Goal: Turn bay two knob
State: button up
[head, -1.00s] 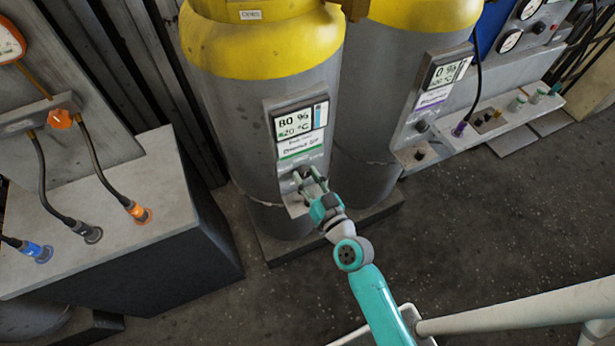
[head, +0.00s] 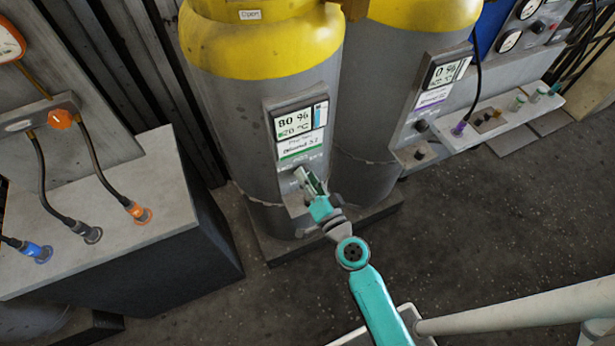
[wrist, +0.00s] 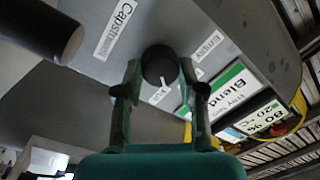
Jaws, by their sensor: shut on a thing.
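A dark round knob (wrist: 160,62) with a white pointer mark sits on the grey panel of the left tank (head: 255,95). My gripper (wrist: 160,80) is shut on this knob, one finger on each side. In the head view my gripper (head: 308,180) is at the lower part of that panel and hides most of the knob. Small labels surround the knob; one seems to start with "Caps". The display (head: 296,120) above reads 80 % and about -20 °C, with a "Blend" label below it. Which bay number this is cannot be read.
A second tank (head: 395,80) stands close on the right, with a 0 % display (head: 445,70) and its own dark knob (head: 421,126). A grey block (head: 165,205) with hoses stands left. A dark cylinder (wrist: 40,30) shows beside the knob.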

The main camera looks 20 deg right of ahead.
jog(key=shift+f+m, duration=0.1)
jog(key=shift+m, duration=2)
jog(key=o, duration=1.1)
jog(key=shift+o, duration=0.2)
jog(key=s, duration=1.2)
jog(key=shift+d+f, duration=0.2)
jog(key=shift+f, duration=0.1)
